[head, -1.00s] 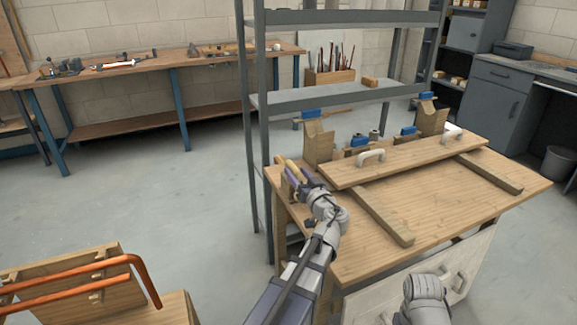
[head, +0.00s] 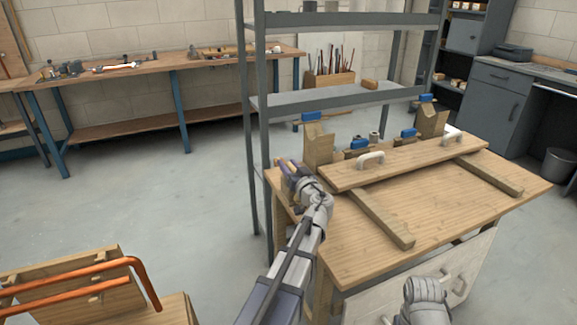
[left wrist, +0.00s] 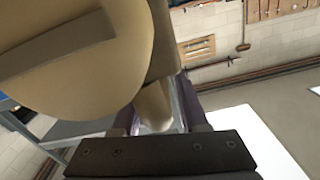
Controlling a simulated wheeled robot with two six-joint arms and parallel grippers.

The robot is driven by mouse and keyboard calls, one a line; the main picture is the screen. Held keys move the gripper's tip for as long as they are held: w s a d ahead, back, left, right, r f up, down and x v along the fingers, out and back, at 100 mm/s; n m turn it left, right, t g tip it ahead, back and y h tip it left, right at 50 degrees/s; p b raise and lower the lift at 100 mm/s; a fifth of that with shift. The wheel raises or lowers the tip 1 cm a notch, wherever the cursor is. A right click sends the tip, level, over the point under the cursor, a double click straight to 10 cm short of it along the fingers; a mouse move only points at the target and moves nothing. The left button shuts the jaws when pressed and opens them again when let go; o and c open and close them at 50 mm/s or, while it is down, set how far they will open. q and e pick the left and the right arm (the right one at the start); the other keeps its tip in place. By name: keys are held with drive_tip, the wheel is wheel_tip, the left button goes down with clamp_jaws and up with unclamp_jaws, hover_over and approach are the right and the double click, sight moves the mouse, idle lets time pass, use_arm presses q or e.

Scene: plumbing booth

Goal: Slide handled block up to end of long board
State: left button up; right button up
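The long board (head: 410,161), with two pale handles, lies across two battens on the wooden table. My left gripper (head: 290,172) is at the table's left edge, just left of the board's near-left end. The handled block is not clearly visible in the head view; my gripper and wrist cover that spot. In the left wrist view a large tan wooden piece (left wrist: 60,75) fills the upper left. A rounded pale handle-like part (left wrist: 154,106) sits between the fingers of my left gripper (left wrist: 158,118). Whether they press on it is unclear. My right gripper is out of view.
Wooden stands with blue clamps (head: 318,150) stand behind the board. A grey metal shelf (head: 335,97) rises behind the table's left part. Two battens (head: 372,214) lie on the table top, with clear wood between them. A wooden stand with orange pipe (head: 90,270) is at lower left.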

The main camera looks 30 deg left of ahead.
use_arm(q)
clamp_jaws()
idle(1.1)
